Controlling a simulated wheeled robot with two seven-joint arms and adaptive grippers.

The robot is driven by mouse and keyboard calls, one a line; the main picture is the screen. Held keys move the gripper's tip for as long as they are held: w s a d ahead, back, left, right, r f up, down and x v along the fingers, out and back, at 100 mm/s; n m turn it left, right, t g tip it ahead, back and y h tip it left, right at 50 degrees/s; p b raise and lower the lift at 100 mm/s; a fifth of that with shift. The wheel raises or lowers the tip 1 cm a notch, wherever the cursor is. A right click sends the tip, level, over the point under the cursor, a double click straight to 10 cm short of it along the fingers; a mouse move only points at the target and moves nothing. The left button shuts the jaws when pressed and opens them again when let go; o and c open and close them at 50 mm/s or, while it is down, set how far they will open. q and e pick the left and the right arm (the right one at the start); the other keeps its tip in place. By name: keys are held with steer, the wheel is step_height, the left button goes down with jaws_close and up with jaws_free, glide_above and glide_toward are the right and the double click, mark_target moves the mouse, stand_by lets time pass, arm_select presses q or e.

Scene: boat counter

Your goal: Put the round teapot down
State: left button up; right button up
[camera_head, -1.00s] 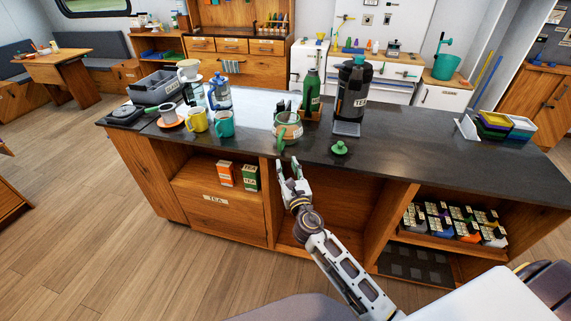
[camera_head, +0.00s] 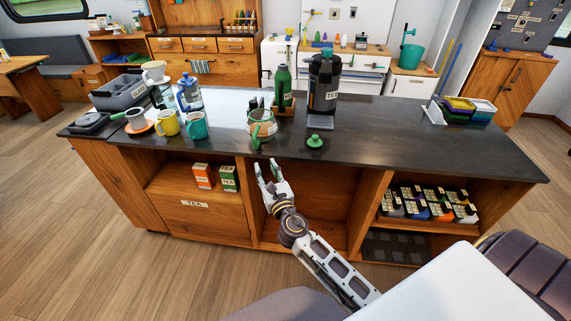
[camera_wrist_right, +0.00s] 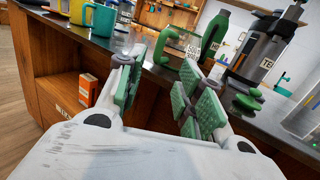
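The round teapot (camera_head: 262,131) has a clear glass body with an amber-toned band and a green handle. It stands upright on the dark counter (camera_head: 400,140), near the front edge, handle towards me. Its green handle also shows in the right wrist view (camera_wrist_right: 163,46), beyond the fingers. A green lid (camera_head: 316,142) with a knob lies on the counter to the right of the teapot. My right gripper (camera_head: 267,167) is open and empty, in front of the counter edge and just below the teapot, apart from it. Its green-padded fingers are spread in the wrist view (camera_wrist_right: 158,92). My left gripper is out of view.
A yellow mug (camera_head: 167,124) and a teal mug (camera_head: 196,126) stand left of the teapot. A green bottle (camera_head: 284,86) and a tall dark dispenser (camera_head: 324,84) stand behind it. The counter right of the lid is clear up to the stacked trays (camera_head: 468,110).

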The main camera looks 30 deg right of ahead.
steer(key=shift+f, duration=0.1)
steer(key=s+d+f+m+g, duration=0.1)
steer(key=s+f+m+g, duration=0.3)
steer(key=f, duration=1)
steer(key=s+d+f+m+g, duration=0.15)
steer(key=s+f+m, duration=0.35)
steer(key=f, duration=0.9)
steer(key=s+d+f+m+g, duration=0.1)
steer(key=s+f+m+g, duration=0.4)
steer(key=f, duration=0.9)
steer(key=s+d+f+m+g+y, duration=0.1)
steer(key=s+d+f+m+g, duration=0.15)
steer(key=s+f+m, duration=0.9)
steer(key=s+d+f+m+g, duration=0.1)
steer(key=s+f, duration=0.5)
steer(key=s, duration=0.6)
steer(key=s+d+f+m+g, duration=0.1)
steer(key=s+f+m+g, duration=0.2)
steer(key=s, duration=1)
step_height(320, 180, down, 3)
steer(key=m, duration=0.3)
steer(key=shift+g, duration=0.4)
